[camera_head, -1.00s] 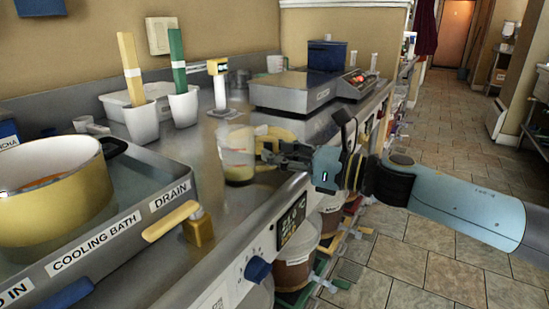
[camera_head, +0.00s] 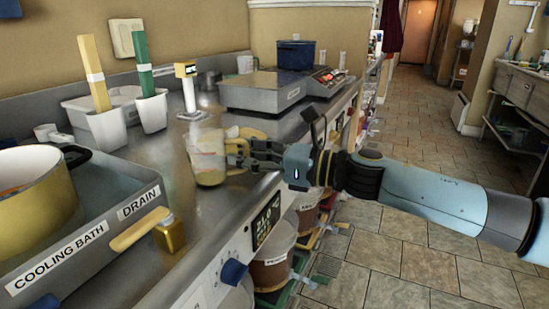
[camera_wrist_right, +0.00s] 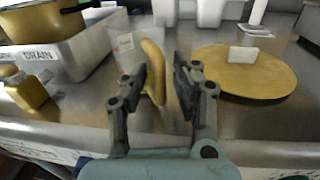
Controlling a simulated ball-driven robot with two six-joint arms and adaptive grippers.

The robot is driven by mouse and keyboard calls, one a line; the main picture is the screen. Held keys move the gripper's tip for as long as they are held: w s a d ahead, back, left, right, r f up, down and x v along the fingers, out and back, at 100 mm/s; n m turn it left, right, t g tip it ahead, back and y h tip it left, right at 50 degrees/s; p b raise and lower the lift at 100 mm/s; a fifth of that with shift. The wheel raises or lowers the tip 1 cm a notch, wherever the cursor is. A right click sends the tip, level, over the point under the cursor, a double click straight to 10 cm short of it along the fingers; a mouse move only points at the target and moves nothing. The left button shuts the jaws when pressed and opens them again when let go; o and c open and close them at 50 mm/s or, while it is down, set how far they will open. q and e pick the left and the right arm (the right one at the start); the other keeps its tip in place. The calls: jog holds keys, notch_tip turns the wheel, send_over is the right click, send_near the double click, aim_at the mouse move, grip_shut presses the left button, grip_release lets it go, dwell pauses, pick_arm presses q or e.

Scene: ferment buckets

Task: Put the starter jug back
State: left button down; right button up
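The jug (camera_head: 207,163) is clear, with pale contents and a yellow handle (camera_head: 249,132). It stands at the front part of the steel counter and looks blurred; I cannot tell if its base touches the counter. My right gripper (camera_head: 240,153) reaches in from the right at the handle. In the right wrist view the yellow handle (camera_wrist_right: 154,72) lies between the two fingers (camera_wrist_right: 160,82), close to the left one. A gap shows between the handle and the right finger. The jug body (camera_wrist_right: 125,46) is partly hidden behind the left finger. My left gripper is not in view.
White cups (camera_head: 108,129) and a small display post (camera_head: 188,90) stand behind the jug. A scale (camera_head: 262,94) is farther back. A yellow disc (camera_wrist_right: 230,85) lies right of my fingers.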

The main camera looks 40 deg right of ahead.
jog(key=shift+s+d+f, duration=0.15)
jog(key=shift+s+d, duration=0.05)
jog(key=shift+s, duration=0.25)
jog(key=p+v, duration=0.6)
jog(key=v, duration=0.4)
jog(key=s+d+f+m+g+h, duration=0.1)
jog(key=s+d+f+m+h, duration=0.1)
jog(key=d+f+m+h, duration=0.4)
jog(key=s+d+f+m+g+h, duration=0.1)
jog(key=d+f+m, duration=0.2)
jog(key=f+m, duration=0.55)
jog(key=s+d+f+m+g+h, duration=0.1)
jog(key=s+f+m+g+h, duration=0.1)
jog(key=s+f+m, duration=0.5)
jog(key=s+f+m+g+h, duration=0.1)
jog(key=s+f+m+g, duration=0.15)
jog(key=f, duration=0.75)
jog(key=s+a+f+m+g, duration=0.2)
jog(key=s+a+f+m, duration=0.3)
jog(key=s, duration=0.3)
jog(key=s+a+f+m+g, duration=0.3)
jog(key=s+a+f+m, duration=0.2)
jog(key=s, duration=0.3)
jog(key=s+a+f+m+g, duration=0.3)
jog(key=s+a+f+m, duration=0.2)
jog(key=s+f+m, duration=0.2)
jog(key=shift+s+m, duration=0.3)
jog(key=shift+s, duration=0.55)
